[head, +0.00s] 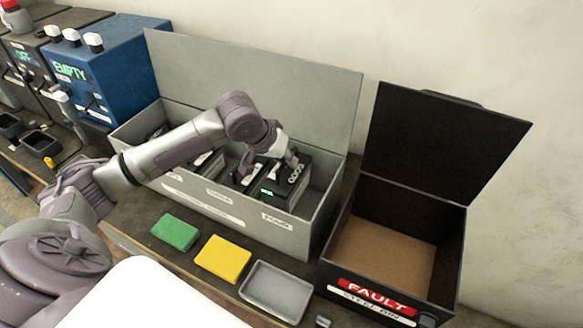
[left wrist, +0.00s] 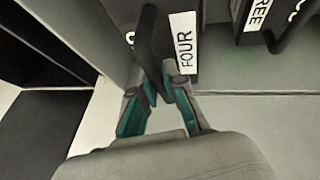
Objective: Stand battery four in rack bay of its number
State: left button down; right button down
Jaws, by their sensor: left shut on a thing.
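Battery four (head: 291,185) is a dark block with a small green display, in the right part of the long grey rack (head: 230,218). A white label reading FOUR shows on it in the left wrist view (left wrist: 184,45). My left gripper (head: 277,150) is over its top, shut on its dark handle; the fingers show in the left wrist view (left wrist: 167,88). The battery looks upright. Whether its base touches the bay floor is hidden by the rack's front wall. My right gripper is not in view.
Another battery, labelled THREE (left wrist: 258,15), stands beside it. The rack's lid (head: 260,80) is raised behind. An open black fault bin (head: 385,255) stands right. A blue EMPTY box (head: 110,65) stands left.

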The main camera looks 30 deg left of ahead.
aim_at(284, 172)
pick_arm(q)
jog(key=shift+w+f, duration=0.25)
jog(key=shift+f, duration=1.05)
notch_tip(284, 172, down, 2)
jog(key=shift+s+f+p, duration=0.1)
jog(key=shift+f+p, duration=0.1)
jog(key=shift+p, duration=0.2)
jog(key=shift+f, duration=0.6)
jog(key=c, duration=1.7)
grip_release()
jog(key=shift+s+f, duration=0.1)
jog(key=shift+f, duration=0.2)
jog(key=o, duration=0.5)
jog(key=shift+s, duration=0.1)
